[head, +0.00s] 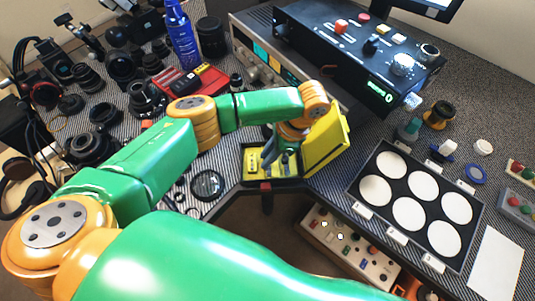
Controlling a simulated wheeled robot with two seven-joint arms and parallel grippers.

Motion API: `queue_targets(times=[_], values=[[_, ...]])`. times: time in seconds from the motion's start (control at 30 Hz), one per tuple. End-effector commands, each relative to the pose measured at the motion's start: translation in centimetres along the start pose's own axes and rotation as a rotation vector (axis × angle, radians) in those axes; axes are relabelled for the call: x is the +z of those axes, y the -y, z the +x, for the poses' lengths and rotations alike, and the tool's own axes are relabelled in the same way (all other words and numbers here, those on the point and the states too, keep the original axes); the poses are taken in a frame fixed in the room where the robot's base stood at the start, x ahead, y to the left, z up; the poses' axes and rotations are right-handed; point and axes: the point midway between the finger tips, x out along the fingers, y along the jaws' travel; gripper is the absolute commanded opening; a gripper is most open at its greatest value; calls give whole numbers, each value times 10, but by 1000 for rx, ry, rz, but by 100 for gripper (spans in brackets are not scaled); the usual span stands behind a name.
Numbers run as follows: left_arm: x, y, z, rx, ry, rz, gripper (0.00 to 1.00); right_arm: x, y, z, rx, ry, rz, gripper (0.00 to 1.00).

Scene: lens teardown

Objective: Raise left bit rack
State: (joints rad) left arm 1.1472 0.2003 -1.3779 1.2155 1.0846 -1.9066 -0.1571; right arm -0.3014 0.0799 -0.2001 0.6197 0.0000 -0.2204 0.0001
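A small yellow case (325,138) stands open at the inner corner of the bench, its lid tilted up on the right. In its dark-edged base, a yellow rack-like part (253,162) shows on the left side; this seems to be the left bit rack, but its details are too small to tell. My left gripper (273,158) points down into the open case, just right of that part. Its grey fingers are small and partly hidden by the wrist, so I cannot tell whether they are apart or touch the rack. My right gripper is not in view.
Many black lens parts (105,112) crowd the left bench. A blue bottle (182,38) and a red tray (200,80) stand behind my arm. A black control box (350,50) is behind the case. A tray with white discs (408,213) lies to the right.

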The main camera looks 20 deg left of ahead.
Motion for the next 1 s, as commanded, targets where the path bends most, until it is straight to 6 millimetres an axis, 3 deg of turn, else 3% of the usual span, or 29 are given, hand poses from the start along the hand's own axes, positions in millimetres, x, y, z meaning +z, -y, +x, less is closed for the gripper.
queue_targets(times=[0.27,0.63,1.0], values=[[-2,0,0,1,20,1,0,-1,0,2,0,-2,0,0],[-7,-1,-7,2,227,1,0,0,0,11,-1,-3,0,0],[-6,-1,-8,4,249,2,0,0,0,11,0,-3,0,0]])
